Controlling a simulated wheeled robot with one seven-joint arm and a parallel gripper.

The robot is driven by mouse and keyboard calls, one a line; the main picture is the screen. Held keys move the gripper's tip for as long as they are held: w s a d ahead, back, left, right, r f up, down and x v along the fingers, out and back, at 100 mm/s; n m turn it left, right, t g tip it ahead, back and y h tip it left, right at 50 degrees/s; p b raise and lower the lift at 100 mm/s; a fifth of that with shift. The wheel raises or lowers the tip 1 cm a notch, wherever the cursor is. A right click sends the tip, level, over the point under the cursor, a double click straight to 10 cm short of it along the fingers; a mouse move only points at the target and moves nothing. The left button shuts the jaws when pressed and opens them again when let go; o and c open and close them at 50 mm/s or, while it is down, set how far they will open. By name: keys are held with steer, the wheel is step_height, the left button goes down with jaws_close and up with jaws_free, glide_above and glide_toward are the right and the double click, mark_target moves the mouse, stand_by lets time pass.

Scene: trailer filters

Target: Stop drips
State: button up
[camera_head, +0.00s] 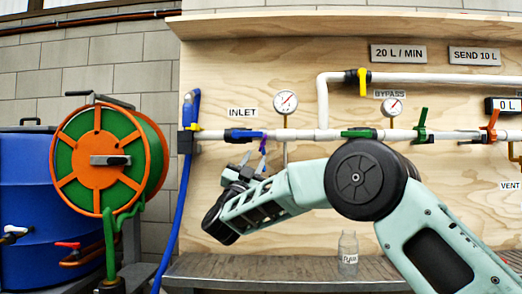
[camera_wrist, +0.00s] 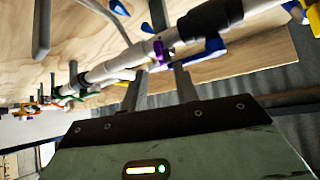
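A white pipe (camera_head: 300,134) runs across the plywood panel. Near the INLET label it has a blue fitting (camera_head: 243,135) and a small purple part (camera_head: 264,145). The wrist view shows the purple part (camera_wrist: 158,50) on the pipe beside the blue fitting (camera_wrist: 205,48). My gripper (camera_wrist: 160,88) has its two fingers apart, just below the pipe and near the purple part. I see nothing held between them; contact with the pipe is unclear. In the head view my arm partly hides my gripper (camera_head: 252,168). I cannot make out any drips.
Green (camera_head: 421,122) and orange (camera_head: 491,122) valve handles stand farther right; a yellow one (camera_head: 362,82) is on the bypass. A glass jar (camera_head: 348,252) stands on the bench (camera_head: 300,270). A hose reel (camera_head: 108,160) and blue barrel (camera_head: 25,215) are at left. A blue hose (camera_head: 181,210) hangs beside the panel.

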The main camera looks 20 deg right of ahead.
mark_target(262, 145)
steer(key=x, duration=0.6)
steer(key=shift+w+d+r, duration=0.2)
steer(key=shift+r, duration=0.05)
jaws_close()
